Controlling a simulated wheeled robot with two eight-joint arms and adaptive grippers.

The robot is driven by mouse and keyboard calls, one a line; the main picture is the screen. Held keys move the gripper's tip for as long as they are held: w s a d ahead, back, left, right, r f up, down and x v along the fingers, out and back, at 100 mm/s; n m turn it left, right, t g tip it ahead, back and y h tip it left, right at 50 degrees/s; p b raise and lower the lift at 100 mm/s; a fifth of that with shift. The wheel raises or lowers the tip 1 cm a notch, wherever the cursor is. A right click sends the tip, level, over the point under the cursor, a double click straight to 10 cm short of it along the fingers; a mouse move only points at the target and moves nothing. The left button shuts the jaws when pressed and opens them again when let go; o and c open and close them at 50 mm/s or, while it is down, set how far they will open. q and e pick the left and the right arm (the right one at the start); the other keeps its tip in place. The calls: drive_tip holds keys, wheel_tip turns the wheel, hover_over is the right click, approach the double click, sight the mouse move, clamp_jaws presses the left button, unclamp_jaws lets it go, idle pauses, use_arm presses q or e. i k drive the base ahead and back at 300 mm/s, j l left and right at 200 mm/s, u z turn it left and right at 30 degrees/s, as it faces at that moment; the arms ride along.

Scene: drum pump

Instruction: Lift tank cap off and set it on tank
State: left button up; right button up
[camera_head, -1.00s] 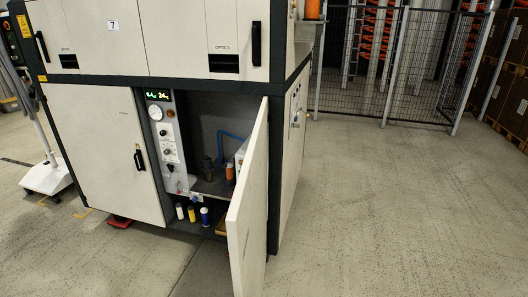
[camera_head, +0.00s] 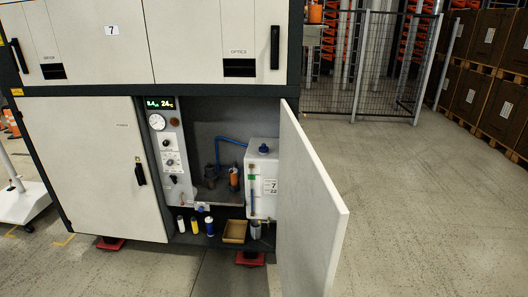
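A white tank (camera_head: 262,182) stands inside the open cabinet bay, on the right behind the open door. A dark blue cap (camera_head: 263,149) sits on top of the tank. A label with "7" and "22" is on the tank's front. A blue hose (camera_head: 232,139) runs in from the left at the tank's upper side. Neither of my grippers is in view.
The open cabinet door (camera_head: 312,210) juts out toward me at the right of the bay. A gauge panel (camera_head: 168,150) is left of it. Small bottles (camera_head: 195,225) and a brown tray (camera_head: 235,231) sit on the lower shelf. The floor at right is clear.

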sight(263, 148)
drive_tip(key=i+j+z, duration=0.1)
drive_tip(key=j, duration=0.3)
drive_tip(key=i+j+z, duration=0.1)
drive_tip(key=j, duration=0.25)
drive_tip(key=k, duration=0.15)
drive_tip(key=i+j+u, duration=0.15)
drive_tip(key=i, duration=0.2)
drive_tip(key=i+u, duration=0.15)
drive_tip(key=i, duration=0.15)
drive_tip(key=j, duration=0.05)
